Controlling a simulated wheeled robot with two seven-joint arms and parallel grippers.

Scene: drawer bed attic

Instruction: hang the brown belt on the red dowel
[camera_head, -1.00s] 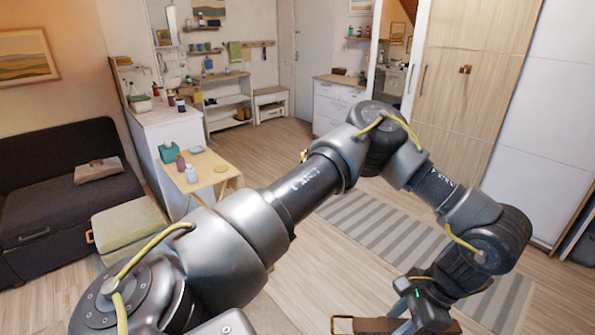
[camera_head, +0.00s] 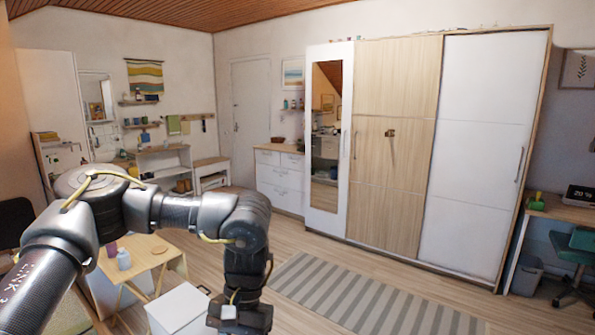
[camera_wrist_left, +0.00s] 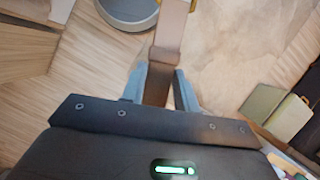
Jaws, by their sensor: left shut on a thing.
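My left gripper (camera_wrist_left: 161,70) is shut on the brown belt (camera_wrist_left: 171,35) in the left wrist view. The belt runs from between the blue-grey fingers to the top edge of that view, above the wood floor. In the head view my left arm reaches in from the left and bends down; its hand is at the bottom edge, with the fingers and belt out of sight. A small brown fitting (camera_head: 390,133) sits on the wardrobe's wooden door, well away from the hand. I cannot tell whether it bears the red dowel. My right gripper is in no view.
A wide wardrobe (camera_head: 395,210) stands at the back right, with a striped rug (camera_head: 350,295) in front. A small wooden table (camera_head: 140,258) and a white box-like unit (camera_head: 178,310) are near my left arm. A desk (camera_head: 565,209) is at far right. Floor between rug and wardrobe is clear.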

